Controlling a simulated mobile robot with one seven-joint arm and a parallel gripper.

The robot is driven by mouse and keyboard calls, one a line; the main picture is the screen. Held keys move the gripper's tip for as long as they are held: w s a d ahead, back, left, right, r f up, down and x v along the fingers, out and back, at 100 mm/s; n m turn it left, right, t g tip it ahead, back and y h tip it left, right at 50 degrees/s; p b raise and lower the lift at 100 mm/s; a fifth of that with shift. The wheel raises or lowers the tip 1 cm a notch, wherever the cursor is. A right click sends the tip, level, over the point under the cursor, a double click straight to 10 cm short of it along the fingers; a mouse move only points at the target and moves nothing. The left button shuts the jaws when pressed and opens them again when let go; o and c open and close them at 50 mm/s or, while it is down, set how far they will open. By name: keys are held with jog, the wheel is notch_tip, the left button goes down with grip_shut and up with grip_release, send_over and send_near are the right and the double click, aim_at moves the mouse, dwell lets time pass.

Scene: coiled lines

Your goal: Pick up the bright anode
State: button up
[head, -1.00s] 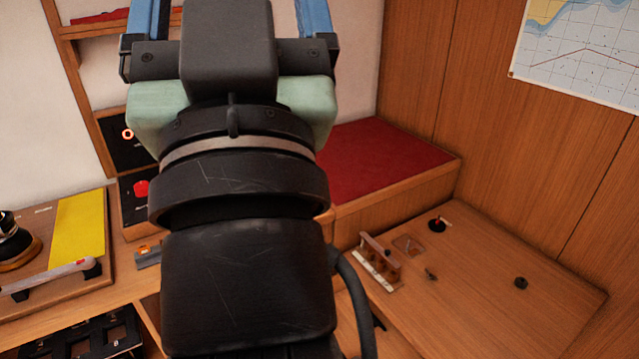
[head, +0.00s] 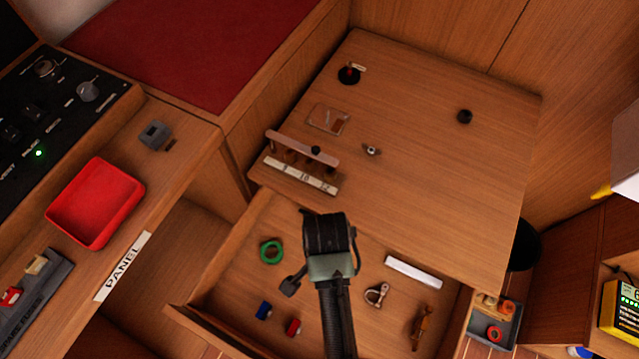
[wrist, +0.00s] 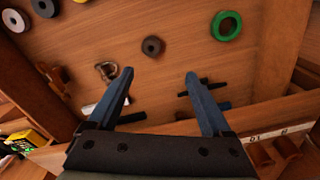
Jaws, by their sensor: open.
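I cannot name the bright anode for certain. In the wrist view a light grey ring (wrist: 18,20) lies at the top left and is the brightest grey ring; it may be the anode. A darker ring (wrist: 45,7) is beside it, cut by the edge. A dark grey ring (wrist: 153,46) lies on the wooden drawer floor, beyond and between my fingertips. My gripper (wrist: 158,75) is open and empty above the drawer (head: 230,283). In the head view my arm hides its fingers and the drawer's middle.
The drawer also holds a green ring (head: 271,251), a shackle (head: 377,293), a white bar (head: 413,272), and blue (head: 263,310) and red (head: 293,327) pieces. A small rack (head: 300,165) stands on the table (head: 430,190) behind. A red tray (head: 96,203) is at left.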

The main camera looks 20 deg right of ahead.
jog(key=f, duration=0.2)
jog(key=f+b, duration=0.1)
jog(key=f, duration=0.2)
jog(key=s+f, duration=0.1)
jog(key=f, duration=0.2)
jog(key=shift+b, duration=0.4)
jog(key=f, duration=0.1)
jog(key=f+b, duration=0.1)
jog(key=f, duration=0.2)
jog(key=shift+s+d+f, duration=0.25)
jog(key=shift+s+d, duration=0.05)
jog(key=shift+d, duration=0.05)
jog(key=shift+f+b, duration=0.3)
jog(key=shift+f, duration=0.2)
grip_shut()
